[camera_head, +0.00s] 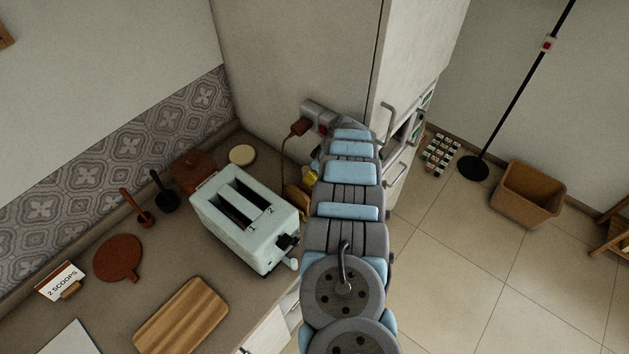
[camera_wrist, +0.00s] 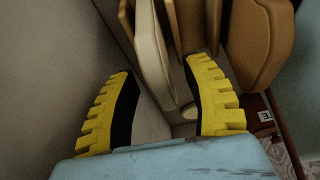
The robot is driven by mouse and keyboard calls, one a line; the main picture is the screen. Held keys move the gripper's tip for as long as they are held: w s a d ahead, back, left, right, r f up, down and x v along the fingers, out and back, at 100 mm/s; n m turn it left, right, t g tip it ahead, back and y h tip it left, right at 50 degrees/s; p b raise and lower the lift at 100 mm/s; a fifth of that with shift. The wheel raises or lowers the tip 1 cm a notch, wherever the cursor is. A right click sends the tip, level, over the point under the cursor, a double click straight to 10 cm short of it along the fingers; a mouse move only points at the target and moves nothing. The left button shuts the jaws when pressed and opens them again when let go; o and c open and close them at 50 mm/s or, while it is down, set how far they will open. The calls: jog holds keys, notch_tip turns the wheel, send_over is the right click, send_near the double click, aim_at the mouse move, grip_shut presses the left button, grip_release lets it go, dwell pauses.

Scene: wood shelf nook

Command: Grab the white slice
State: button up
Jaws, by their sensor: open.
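The white slice (camera_wrist: 150,50), pale cream, stands upright in the wrist view, left of several tan and brown slices (camera_wrist: 240,40). My gripper (camera_wrist: 160,72) is open, with its yellow toothed fingers apart. The white slice's lower end shows in the gap between the fingertips, and I see no grip on it. In the head view my gripper (camera_head: 310,176) is mostly hidden behind my arm, beside a brown slice (camera_head: 297,198). I cannot make out the white slice there.
A pale toaster (camera_head: 245,215) stands left of my arm on the counter. A tall grey cabinet (camera_head: 290,60) rises behind, with a plug and socket (camera_head: 318,116). A wooden board (camera_head: 182,315) lies in front. Its wall (camera_wrist: 50,70) is close at left in the wrist view.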

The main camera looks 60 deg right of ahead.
jog(key=shift+w+a+f, duration=0.1)
jog(key=shift+w+f, duration=0.05)
jog(key=shift+f, duration=0.15)
grip_shut()
dwell(0.4)
